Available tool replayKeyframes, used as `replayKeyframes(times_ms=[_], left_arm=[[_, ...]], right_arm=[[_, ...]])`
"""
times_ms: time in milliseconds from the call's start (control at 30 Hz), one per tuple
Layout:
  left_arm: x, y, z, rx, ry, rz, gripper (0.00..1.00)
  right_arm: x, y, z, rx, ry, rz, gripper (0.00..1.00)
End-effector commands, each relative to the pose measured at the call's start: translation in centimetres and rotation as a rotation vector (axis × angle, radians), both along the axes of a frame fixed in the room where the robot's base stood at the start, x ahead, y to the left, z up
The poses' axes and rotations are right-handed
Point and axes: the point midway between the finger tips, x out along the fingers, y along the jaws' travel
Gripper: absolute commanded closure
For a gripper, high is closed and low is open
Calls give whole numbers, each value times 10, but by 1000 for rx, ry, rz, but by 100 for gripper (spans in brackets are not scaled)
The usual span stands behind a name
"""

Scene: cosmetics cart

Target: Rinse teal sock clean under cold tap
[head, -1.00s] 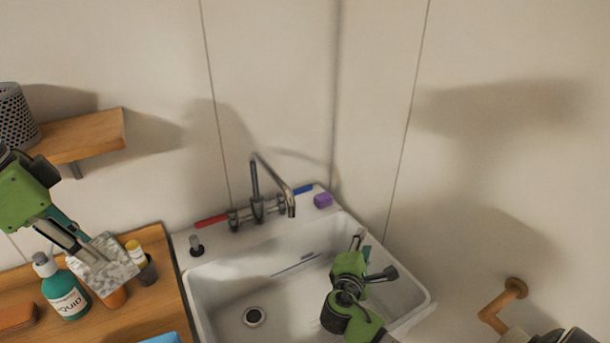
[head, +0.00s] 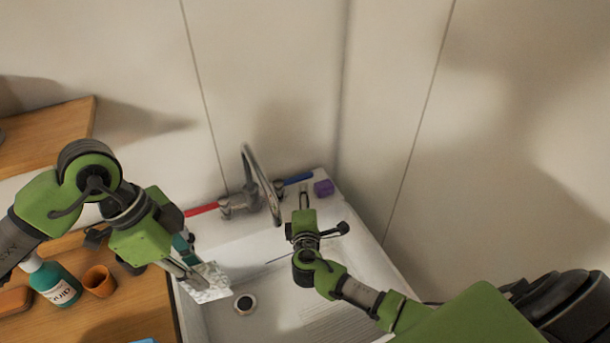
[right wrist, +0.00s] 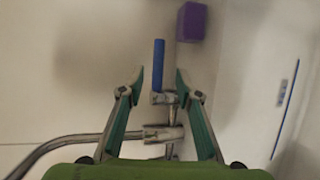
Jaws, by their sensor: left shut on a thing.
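My left gripper (head: 193,277) is shut on a flat, mottled grey-white piece (head: 212,283), held over the left side of the white sink (head: 232,325). No plainly teal sock shows; I cannot tell whether this piece is the sock. The tap (head: 262,182) has a red handle (head: 203,209) on the left and a blue handle (head: 298,179) on the right. No water shows at its spout. My right gripper (head: 304,192) is over the sink near the blue handle. In the right wrist view it is open and empty, with the blue handle (right wrist: 158,66) between its fingertips' lines.
A purple block (head: 323,188) sits on the sink's back ledge, right of the blue handle. A teal bottle (head: 60,285) and an orange cup (head: 99,281) stand on the wooden counter (head: 140,310) at left. A wooden shelf (head: 45,135) juts from the wall above.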

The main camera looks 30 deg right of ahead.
Motion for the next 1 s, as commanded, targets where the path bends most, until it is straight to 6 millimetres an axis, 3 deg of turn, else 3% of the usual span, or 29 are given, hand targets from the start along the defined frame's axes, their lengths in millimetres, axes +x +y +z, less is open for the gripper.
replayKeyframes(times_ms=[500,700,1000], left_arm=[[0,1,-50,0,0,1,100],[0,0,-55,0,0,1,100],[0,0,-55,0,0,1,100]], right_arm=[[83,-41,-23,-2,-1,-1,68],[95,-47,-23,0,-1,0,68],[97,-48,-22,-1,0,0,71]])
